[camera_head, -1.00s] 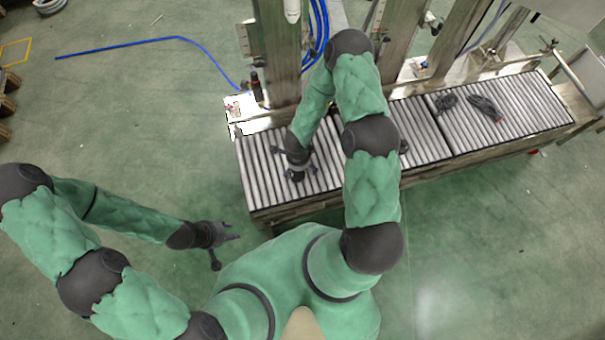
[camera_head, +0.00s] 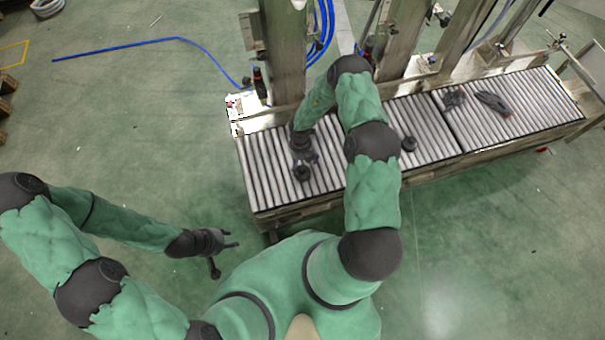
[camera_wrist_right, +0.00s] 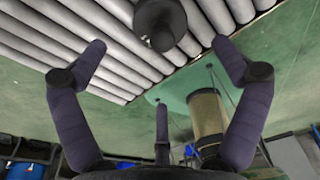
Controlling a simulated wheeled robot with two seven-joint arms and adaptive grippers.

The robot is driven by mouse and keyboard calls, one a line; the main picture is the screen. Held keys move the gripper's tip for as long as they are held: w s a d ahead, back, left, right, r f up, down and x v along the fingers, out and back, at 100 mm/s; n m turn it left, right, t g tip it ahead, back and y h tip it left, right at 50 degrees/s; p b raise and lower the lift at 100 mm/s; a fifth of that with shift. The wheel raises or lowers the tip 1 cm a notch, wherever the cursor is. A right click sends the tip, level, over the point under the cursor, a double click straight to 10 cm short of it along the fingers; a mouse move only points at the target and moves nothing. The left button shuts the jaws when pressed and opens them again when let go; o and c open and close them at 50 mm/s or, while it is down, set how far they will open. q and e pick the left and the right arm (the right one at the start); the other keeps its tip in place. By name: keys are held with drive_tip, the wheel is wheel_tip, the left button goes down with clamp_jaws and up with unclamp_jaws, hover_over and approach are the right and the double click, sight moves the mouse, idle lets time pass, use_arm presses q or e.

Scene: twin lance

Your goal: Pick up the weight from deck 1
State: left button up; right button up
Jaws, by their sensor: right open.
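A dark round weight (camera_head: 301,173) with a knob stands on the left part of the roller deck (camera_head: 262,160), just in front of my right gripper (camera_head: 303,157). In the right wrist view, the weight (camera_wrist_right: 160,20) is at the top centre, partly cut off by the frame edge. My right gripper's fingers (camera_wrist_right: 160,48) are spread wide and empty there, with the weight beyond the fingertips. My left gripper (camera_head: 226,254) is open and empty over the floor, left of the deck.
Dark gloves or cloths (camera_head: 493,103) lie on the right part of the rollers. Metal posts (camera_head: 283,55) rise behind the deck, and a dark bottle (camera_head: 259,82) stands at its back left corner. A blue hose (camera_head: 130,46) lies on the open green floor.

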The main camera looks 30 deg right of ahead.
sight(302, 173)
drive_tip(key=f, duration=0.2)
drive_tip(key=f+b, duration=0.1)
drive_tip(key=shift+s+f, duration=0.2)
drive_tip(key=shift+f, duration=0.15)
drive_tip(key=shift+s+d+f+b, duration=0.1)
drive_tip(key=shift+f+b, duration=0.75)
drive_tip(key=shift+f, duration=0.45)
drive_tip(key=shift+s+f+b, duration=0.1)
drive_tip(key=shift+f+b, duration=0.7)
drive_tip(key=shift+f, duration=0.5)
drive_tip(key=shift+r, duration=0.1)
